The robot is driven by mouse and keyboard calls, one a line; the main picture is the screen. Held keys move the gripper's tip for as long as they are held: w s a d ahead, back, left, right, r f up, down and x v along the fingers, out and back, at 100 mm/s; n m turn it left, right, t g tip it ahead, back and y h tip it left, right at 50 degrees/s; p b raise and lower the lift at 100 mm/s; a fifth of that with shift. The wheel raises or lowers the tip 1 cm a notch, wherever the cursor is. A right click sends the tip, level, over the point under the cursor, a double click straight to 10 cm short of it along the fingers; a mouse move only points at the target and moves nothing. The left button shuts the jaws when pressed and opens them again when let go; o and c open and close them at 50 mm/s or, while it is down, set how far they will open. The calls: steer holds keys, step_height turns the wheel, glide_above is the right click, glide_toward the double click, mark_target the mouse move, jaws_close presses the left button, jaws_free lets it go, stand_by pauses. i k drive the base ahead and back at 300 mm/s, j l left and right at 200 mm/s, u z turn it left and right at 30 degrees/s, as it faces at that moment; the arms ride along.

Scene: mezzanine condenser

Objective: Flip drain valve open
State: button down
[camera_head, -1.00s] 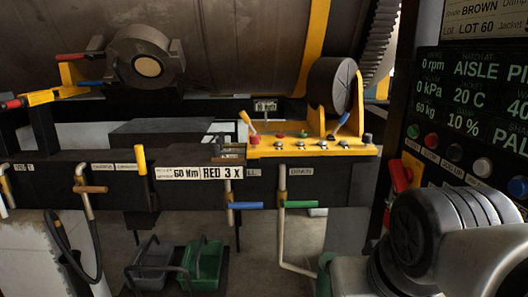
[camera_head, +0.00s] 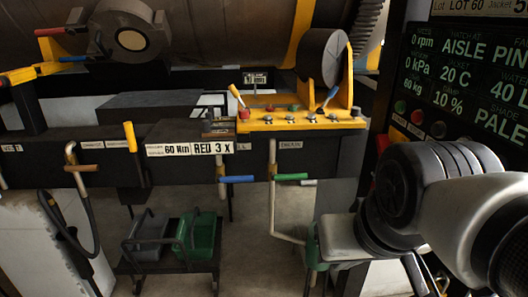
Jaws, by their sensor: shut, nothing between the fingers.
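Several lever valves hang along the black rail. A green-handled valve (camera_head: 291,177) is at centre right, its handle level, below a small label. A pale pipe (camera_head: 273,215) drops from it and bends right near the floor. A blue-handled valve (camera_head: 238,180) is left of it, also with a level handle. A brown-handled valve (camera_head: 82,168) sits on a bent pipe with a hose at the left. My arm fills the lower right, apart from these valves in the picture; I cannot make out my gripper.
A yellow console (camera_head: 300,122) with knobs and levers tops the rail, under a large dark drum (camera_head: 250,30). A display panel (camera_head: 460,80) stands at the right. A grey bin (camera_head: 150,232) and a green bin (camera_head: 197,232) sit on a low stand. Some floor between is clear.

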mark_target(295, 176)
steer(key=i+j, duration=0.2)
steer(key=i, duration=0.2)
steer(key=i+j, duration=0.2)
steer(key=i, duration=0.25)
steer(key=i+j, duration=0.15)
steer(key=i, duration=0.25)
